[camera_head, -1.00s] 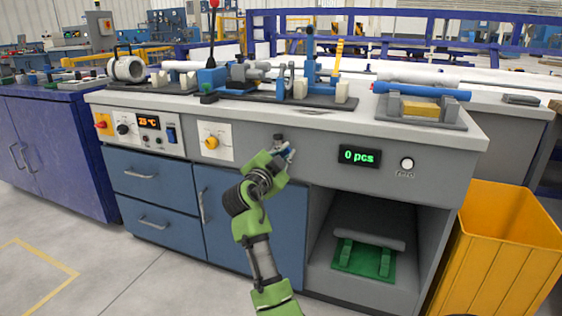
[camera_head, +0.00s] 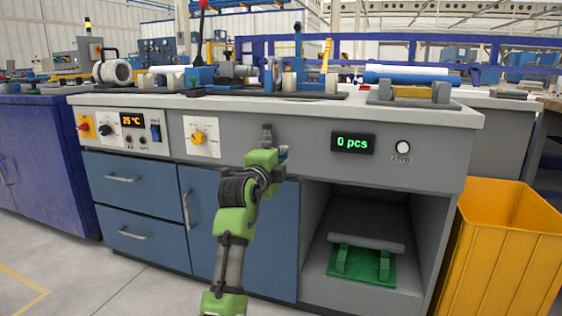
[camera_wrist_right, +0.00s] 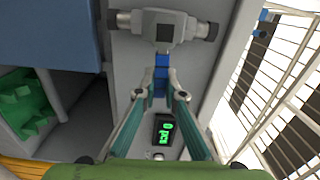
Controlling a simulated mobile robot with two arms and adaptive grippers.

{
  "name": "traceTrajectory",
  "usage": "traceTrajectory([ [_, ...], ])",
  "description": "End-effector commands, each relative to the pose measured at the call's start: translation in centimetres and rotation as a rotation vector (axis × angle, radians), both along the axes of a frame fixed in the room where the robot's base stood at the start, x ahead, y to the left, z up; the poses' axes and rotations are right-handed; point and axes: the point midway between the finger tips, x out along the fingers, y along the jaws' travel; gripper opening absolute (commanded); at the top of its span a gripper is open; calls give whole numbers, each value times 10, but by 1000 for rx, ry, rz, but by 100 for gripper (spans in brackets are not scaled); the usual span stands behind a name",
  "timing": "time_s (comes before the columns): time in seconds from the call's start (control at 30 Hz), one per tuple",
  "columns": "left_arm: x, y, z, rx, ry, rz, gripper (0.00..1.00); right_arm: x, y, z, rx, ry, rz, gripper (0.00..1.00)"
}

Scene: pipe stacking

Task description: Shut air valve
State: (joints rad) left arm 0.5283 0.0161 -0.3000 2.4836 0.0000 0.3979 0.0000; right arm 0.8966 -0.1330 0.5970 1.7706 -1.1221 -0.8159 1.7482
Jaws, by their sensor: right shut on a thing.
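The air valve is a grey T-shaped fitting (camera_wrist_right: 165,27) on the bench's front panel, at the top of the right wrist view. In the head view its small grey body (camera_head: 267,133) shows just above my right gripper (camera_head: 282,153). A blue lever (camera_wrist_right: 161,64) extends from the fitting toward my gripper. In the wrist view my right gripper (camera_wrist_right: 162,88) is shut on this lever, with a finger on each side. In the head view my green wrist hides most of the lever. My left gripper is not in view.
On the panel, a yellow knob (camera_head: 198,138) sits left of the valve and a "0 pcs" display (camera_head: 352,142) right of it. An open shelf bay (camera_head: 365,240) lies below right. A yellow bin (camera_head: 505,250) stands at the right. Pipes and fixtures occupy the benchtop.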

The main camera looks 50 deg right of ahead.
Motion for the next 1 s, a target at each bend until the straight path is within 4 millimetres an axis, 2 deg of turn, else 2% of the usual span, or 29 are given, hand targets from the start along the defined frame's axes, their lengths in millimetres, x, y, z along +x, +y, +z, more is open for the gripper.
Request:
traceTrajectory([
  [0.23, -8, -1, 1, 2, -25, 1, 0, 0, 0, -3, 19, -49, 0, 0],
  [0.67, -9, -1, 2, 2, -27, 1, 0, 0, 0, -3, 24, -58, 0, 0],
  [0.7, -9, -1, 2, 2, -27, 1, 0, 0, 0, -3, 25, -59, 1, 17],
  [0.73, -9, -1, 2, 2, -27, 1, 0, 0, 0, -4, 24, -58, 1, 25],
  [0.77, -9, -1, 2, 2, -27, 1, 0, 0, 0, -4, 24, -58, 0, 27],
  [1.0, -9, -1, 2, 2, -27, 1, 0, 0, 0, -4, 23, -55, 0, 27],
])
